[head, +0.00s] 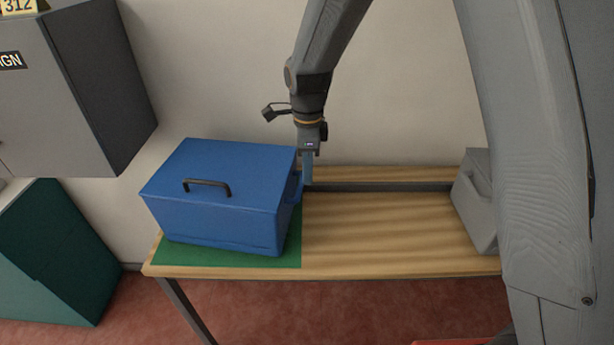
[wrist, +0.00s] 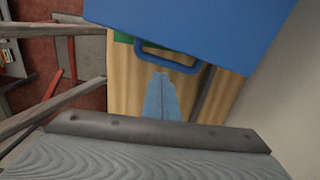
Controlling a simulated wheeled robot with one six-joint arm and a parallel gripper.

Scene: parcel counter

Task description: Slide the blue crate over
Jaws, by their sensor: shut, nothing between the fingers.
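The blue crate (head: 215,190) has a closed lid with a black handle on top. It stands upright on a green mat (head: 285,250) at the left end of the wooden table. My gripper (head: 308,180) is shut and empty, pointing down just right of the crate's right side, by its blue side handle (head: 296,188). In the wrist view the crate (wrist: 200,20) fills the top, with the side handle (wrist: 168,58) below it. The shut fingertips (wrist: 160,78) are close to that handle; I cannot tell whether they touch.
The wooden table (head: 380,230) is bare between the crate and a grey container (head: 477,205) at its right end. A dark grey cabinet (head: 90,75) hangs at the upper left. A dark green cabinet (head: 55,250) stands left of the table. The wall is close behind.

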